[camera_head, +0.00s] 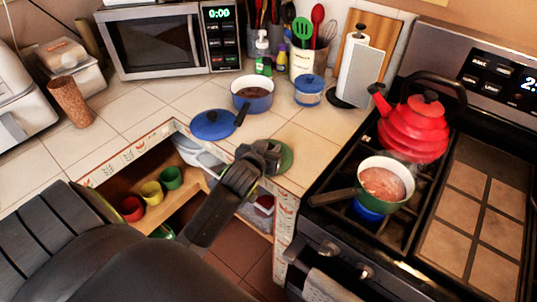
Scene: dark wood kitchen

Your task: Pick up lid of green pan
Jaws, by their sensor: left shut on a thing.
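The green lid (286,160) is partly hidden behind my left gripper (268,154), which is shut on it near the counter's front edge. I cannot tell whether the lid touches the counter. The green pan (384,187) stands uncovered on the stove's front left burner, with reddish food inside and its handle pointing left. A blue flame shows under it. The lid is to the left of the pan, apart from it. My right gripper is not in view.
A red kettle (413,127) stands behind the pan. A blue pan (252,98), a blue lid (214,124) and a blue-lidded jar (309,90) are on the counter. Below, an open shelf (188,197) holds coloured cups. A paper towel holder (356,75) stands left of the stove.

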